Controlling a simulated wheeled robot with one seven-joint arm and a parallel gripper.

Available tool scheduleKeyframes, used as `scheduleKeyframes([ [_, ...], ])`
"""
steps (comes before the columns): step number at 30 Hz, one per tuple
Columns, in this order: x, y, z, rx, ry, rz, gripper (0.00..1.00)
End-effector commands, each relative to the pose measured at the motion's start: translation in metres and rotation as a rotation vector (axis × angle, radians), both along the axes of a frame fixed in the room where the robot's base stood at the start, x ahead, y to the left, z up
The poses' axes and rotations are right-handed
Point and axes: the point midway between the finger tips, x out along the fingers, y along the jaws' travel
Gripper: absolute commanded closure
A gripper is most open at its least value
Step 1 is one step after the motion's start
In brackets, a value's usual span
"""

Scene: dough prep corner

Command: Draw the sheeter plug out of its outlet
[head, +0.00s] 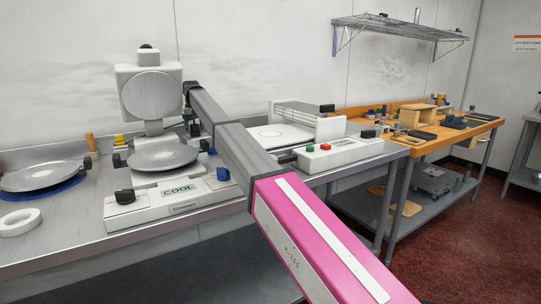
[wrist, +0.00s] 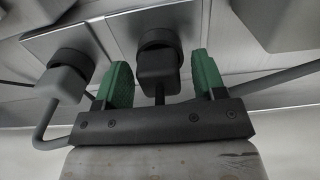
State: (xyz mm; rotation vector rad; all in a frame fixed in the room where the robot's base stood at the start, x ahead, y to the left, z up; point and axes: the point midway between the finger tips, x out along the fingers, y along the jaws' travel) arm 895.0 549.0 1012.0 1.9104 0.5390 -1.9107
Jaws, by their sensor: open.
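In the wrist view my gripper (wrist: 162,72) is open, with one green-padded finger on each side of a dark plug (wrist: 158,68). This plug sits against an outlet plate (wrist: 191,22) on the wall, and its cord runs down behind the gripper's crossbar. A gap shows beside the right finger; contact at the left finger is unclear. A second, greyer plug (wrist: 62,82) sits in the neighbouring plate to the left, its cord curving down. I cannot tell from labels which plug is the sheeter's. In the head view the outlets and my gripper are hidden behind my arm and the press.
A white machine with red and green buttons (head: 340,152) stands right of my arm. A grey cord (wrist: 275,78) crosses beside the right finger.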

Motion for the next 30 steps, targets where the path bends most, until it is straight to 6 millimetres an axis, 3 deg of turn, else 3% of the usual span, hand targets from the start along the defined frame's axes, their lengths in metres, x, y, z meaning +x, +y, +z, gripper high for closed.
scheduleKeyframes([
  [28,0.0001,-0.0001,0.0006,0.000,0.000,0.000,0.36],
  [30,0.0001,-0.0001,0.0006,0.000,0.000,0.000,0.59],
])
